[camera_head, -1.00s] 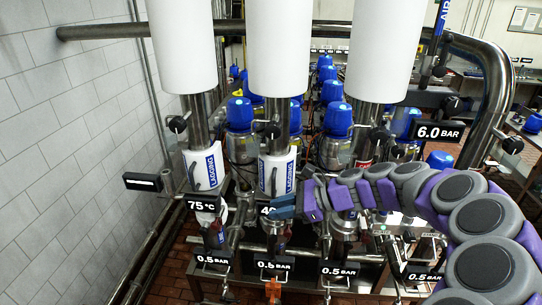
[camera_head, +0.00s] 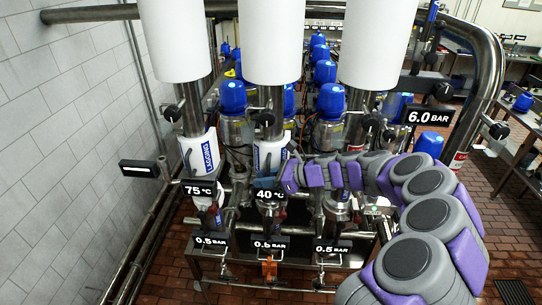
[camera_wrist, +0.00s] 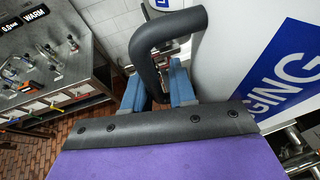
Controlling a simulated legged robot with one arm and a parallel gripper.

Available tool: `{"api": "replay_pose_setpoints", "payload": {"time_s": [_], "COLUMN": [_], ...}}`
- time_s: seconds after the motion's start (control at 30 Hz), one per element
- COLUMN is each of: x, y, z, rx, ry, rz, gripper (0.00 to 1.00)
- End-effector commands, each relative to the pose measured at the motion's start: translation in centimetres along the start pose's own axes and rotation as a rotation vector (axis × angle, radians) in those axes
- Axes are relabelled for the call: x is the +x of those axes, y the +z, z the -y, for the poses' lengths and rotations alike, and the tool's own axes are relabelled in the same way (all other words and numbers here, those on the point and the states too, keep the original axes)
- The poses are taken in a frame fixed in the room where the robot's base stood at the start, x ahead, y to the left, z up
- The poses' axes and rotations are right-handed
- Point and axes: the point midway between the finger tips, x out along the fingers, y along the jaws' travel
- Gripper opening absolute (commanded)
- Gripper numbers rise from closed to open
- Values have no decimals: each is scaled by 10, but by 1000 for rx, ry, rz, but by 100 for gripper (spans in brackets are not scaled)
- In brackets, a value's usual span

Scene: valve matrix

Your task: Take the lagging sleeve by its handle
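The white lagging sleeve (camera_head: 268,153) with a blue label wraps the middle pipe in the head view, above the 40 °C sign. In the wrist view the sleeve (camera_wrist: 235,50) fills the right side, and its black curved handle (camera_wrist: 165,32) stands out from it. My gripper (camera_wrist: 158,90) has blue fingers set apart, with the lower part of the handle reaching down between them. Contact between fingers and handle cannot be made out. In the head view my gripper (camera_head: 266,183) is small, just below the sleeve, and the handle is hard to see.
A second lagging sleeve (camera_head: 200,160) is on the left pipe, above the 75 °C sign (camera_head: 200,190). Pressure signs, valves and blue-capped units crowd around. An orange valve (camera_head: 269,268) sits low in front.

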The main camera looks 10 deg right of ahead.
Motion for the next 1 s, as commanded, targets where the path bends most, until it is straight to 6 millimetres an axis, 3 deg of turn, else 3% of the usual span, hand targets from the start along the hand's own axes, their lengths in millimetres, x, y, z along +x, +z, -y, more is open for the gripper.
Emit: {"api": "replay_pose_setpoints", "payload": {"time_s": [0.27,0.53,1.0], "x": [4,4,3], "y": [0,0,0], "z": [-1,0,0], "rx": [0,0,0], "ry": [1,1,1], "rz": [0,0,0], "gripper": [25,0,0]}}
